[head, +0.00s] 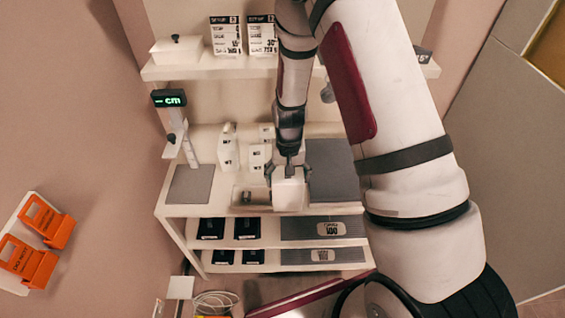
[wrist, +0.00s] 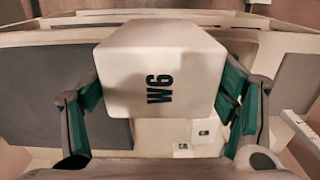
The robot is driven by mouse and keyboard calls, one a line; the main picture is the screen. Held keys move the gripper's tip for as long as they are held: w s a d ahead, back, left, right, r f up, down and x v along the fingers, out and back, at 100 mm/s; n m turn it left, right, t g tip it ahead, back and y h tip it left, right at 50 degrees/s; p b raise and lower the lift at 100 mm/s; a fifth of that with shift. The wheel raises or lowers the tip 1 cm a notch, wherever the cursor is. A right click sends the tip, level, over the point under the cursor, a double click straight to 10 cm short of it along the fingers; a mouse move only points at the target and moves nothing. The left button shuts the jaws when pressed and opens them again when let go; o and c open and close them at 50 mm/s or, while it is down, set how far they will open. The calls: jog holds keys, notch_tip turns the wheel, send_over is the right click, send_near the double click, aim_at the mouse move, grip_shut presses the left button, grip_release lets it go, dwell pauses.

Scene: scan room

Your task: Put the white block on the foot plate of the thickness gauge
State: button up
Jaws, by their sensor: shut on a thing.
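The white block (head: 289,194) is held by my gripper (head: 288,173) above the front of the white bench, right of the gauge. The thickness gauge (head: 175,125) stands at the bench's left end, with a green "cm" display on a white post. A grey plate (head: 190,184) lies flat at its base and looks like its foot plate. Nothing rests on that plate.
Several white blocks (head: 229,150) stand at the back of the bench, between the gauge and my gripper. A shallow tray (head: 242,196) with a small grey item lies left of the held block. A larger grey mat (head: 332,165) is to the right. Shelves (head: 216,247) hold dark items below.

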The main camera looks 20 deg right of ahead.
jog(key=w+f+b, duration=0.2)
jog(key=w+b, duration=0.2)
jog(key=w, duration=0.3)
jog(key=w+d+f+b, duration=0.1)
jog(key=w+f+b, duration=0.2)
jog(key=w+b, duration=0.2)
jog(key=shift+w, duration=1.3)
jog(key=shift+d+f, duration=0.1)
jog(key=o, duration=1.9)
jog(key=shift+o, duration=0.2)
